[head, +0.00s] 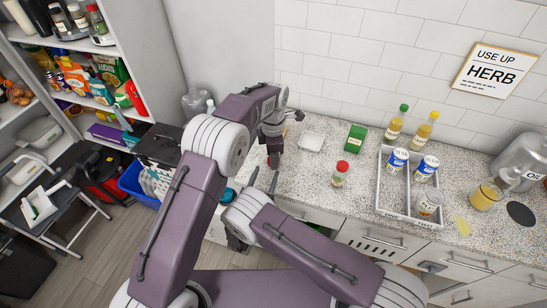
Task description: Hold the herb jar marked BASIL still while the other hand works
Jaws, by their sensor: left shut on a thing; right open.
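A small jar with a red cap (340,173) stands upright on the speckled counter, clear of both grippers; its label is too small to read, so I cannot tell whether it says BASIL. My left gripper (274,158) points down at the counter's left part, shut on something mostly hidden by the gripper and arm. I cannot make out what it holds. My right gripper (264,176) is open just below the left one in the picture, its two dark fingers apart and pointing toward it. I see nothing between them.
A small white tray (311,140) and a green box (355,138) stand behind the red-capped jar. A grey crate (383,198) with several cans is to the right, two yellow bottles (394,127) behind it. A HERB sign (494,74) is on the wall. Counter around the red-capped jar is clear.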

